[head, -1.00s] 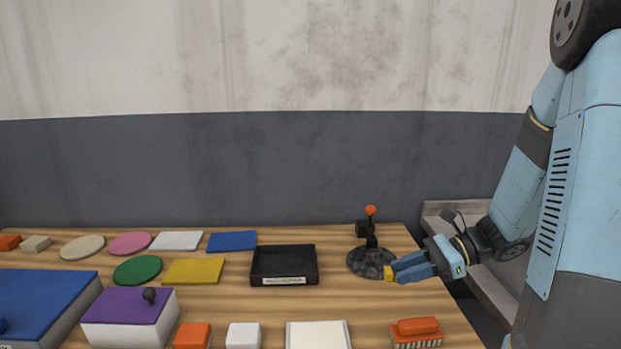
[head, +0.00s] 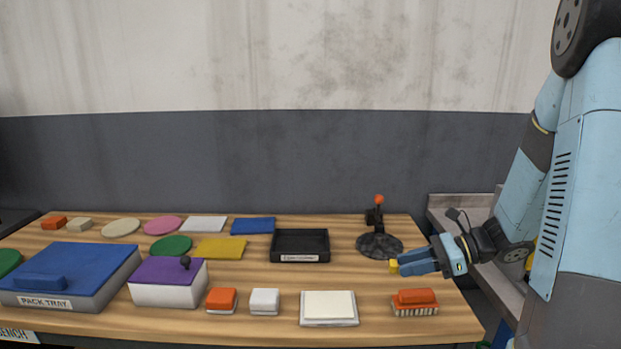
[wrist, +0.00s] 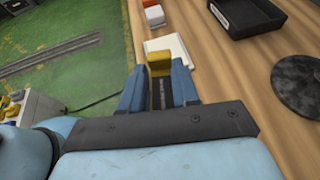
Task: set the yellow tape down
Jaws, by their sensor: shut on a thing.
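My gripper (head: 397,266) reaches in from the right over the wooden bench, its blue fingers shut on the yellow tape (wrist: 159,61). The tape is a small yellow piece between the fingertips; a bit of it also shows at the tips in the head view (head: 393,267). Most of it is hidden by the fingers. In the head view the gripper is at the right of the bench, in front of a dark round turntable base (head: 380,247) with an orange-tipped lever. I cannot tell how high the tape is above the bench.
A black labelled tray (head: 300,259) stands left of the turntable. An orange brush (head: 415,302) and a white pad (head: 328,306) lie nearer the front. A yellow mat (head: 221,248), a green disc (head: 171,246) and a blue pack tray (head: 75,258) are further left. Bare wood shows between tray and brush.

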